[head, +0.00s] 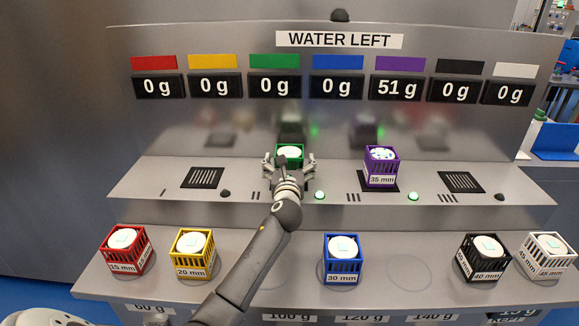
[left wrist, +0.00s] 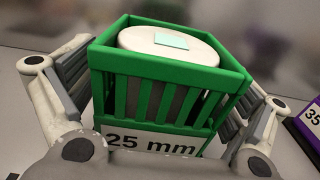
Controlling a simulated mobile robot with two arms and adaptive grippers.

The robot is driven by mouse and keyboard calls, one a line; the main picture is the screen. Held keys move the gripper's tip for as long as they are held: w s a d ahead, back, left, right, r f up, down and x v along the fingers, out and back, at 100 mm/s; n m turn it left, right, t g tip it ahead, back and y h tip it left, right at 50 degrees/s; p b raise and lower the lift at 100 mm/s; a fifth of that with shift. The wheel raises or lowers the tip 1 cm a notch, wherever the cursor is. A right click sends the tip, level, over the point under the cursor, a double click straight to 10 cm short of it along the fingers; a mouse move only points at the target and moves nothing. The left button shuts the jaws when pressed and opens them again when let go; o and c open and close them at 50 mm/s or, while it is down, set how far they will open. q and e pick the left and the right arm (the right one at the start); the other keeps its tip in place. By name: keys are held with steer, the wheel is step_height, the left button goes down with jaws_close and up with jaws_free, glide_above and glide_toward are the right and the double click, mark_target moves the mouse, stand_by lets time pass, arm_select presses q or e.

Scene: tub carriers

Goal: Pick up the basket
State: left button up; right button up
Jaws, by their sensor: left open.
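Several small baskets are in view, and the task does not say which one. The green basket (head: 290,148) sits on the upper shelf of the machine with a white round tub in it. In the left wrist view the green basket (left wrist: 170,65) fills the middle, and its label reads 25 mm. My left gripper (head: 289,166) is open at this basket. In the left wrist view its fingers (left wrist: 160,90) stand on both sides of the basket; I cannot tell if they touch it. The right gripper is not in view.
A purple basket (head: 382,176) stands right of the green one on the upper shelf. Red (head: 126,262), yellow (head: 194,266), blue (head: 342,272), black (head: 484,270) and white (head: 546,270) baskets stand on the lower shelf. Two vented pads (head: 205,178) are empty.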

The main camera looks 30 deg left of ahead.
arm_select(q)
steer(key=c, duration=1.6)
steer(key=shift+r, duration=0.2)
